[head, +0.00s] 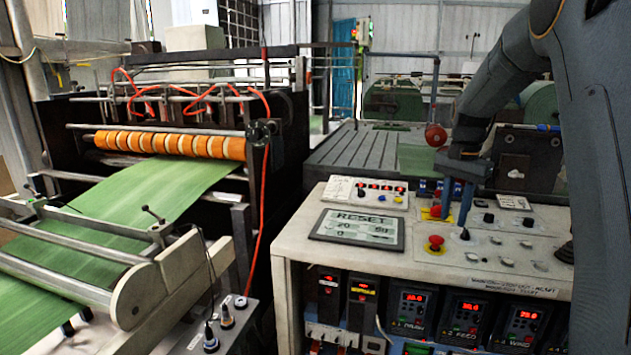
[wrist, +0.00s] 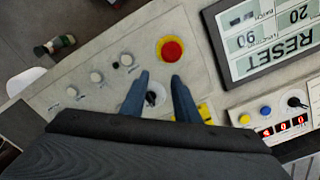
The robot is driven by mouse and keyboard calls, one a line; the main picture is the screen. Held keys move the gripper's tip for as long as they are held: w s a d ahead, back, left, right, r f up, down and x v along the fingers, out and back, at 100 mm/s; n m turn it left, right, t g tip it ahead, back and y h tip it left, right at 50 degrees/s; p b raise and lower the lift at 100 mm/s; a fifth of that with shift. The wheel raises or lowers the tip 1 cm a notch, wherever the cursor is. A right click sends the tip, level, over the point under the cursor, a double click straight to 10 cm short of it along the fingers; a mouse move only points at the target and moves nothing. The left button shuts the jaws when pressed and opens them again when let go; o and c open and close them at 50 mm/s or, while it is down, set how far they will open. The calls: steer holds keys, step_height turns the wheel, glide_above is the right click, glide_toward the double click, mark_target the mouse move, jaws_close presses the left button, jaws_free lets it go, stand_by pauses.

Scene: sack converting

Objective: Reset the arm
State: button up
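My gripper (head: 456,222) is over the control panel (head: 300,238) on the right in the head view. Its two blue-grey fingers point down and stand apart. In the wrist view my gripper (wrist: 160,82) has a black selector knob (wrist: 152,98) on a pale round base between the fingers, nearer the left one. The knob (head: 464,235) also shows by the fingertips in the head view. I see no object held, and I cannot tell whether a finger touches the knob. The display (head: 358,229) reads RESET and appears upside down in the wrist view (wrist: 268,42).
A red mushroom button (head: 435,242) on yellow sits close to the fingertips; it also shows in the wrist view (wrist: 172,50). A small white panel (head: 366,190) has red digits. Drive units (head: 411,312) line the cabinet below. Green web (head: 165,190) runs through the machine at left.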

steer(key=s+a+f+n, duration=0.3)
steer(key=s+a+f, duration=0.1)
steer(key=s, duration=0.6)
steer(key=s+a+f+n, duration=0.3)
steer(key=s+a, duration=0.3)
steer(key=s, duration=0.4)
steer(key=s+a+f+n, duration=0.4)
steer(key=s+a, duration=0.2)
steer(key=s, duration=0.4)
steer(key=shift+f+n+t, duration=0.3)
steer(key=shift+f, duration=0.05)
steer(key=shift+c, duration=0.4)
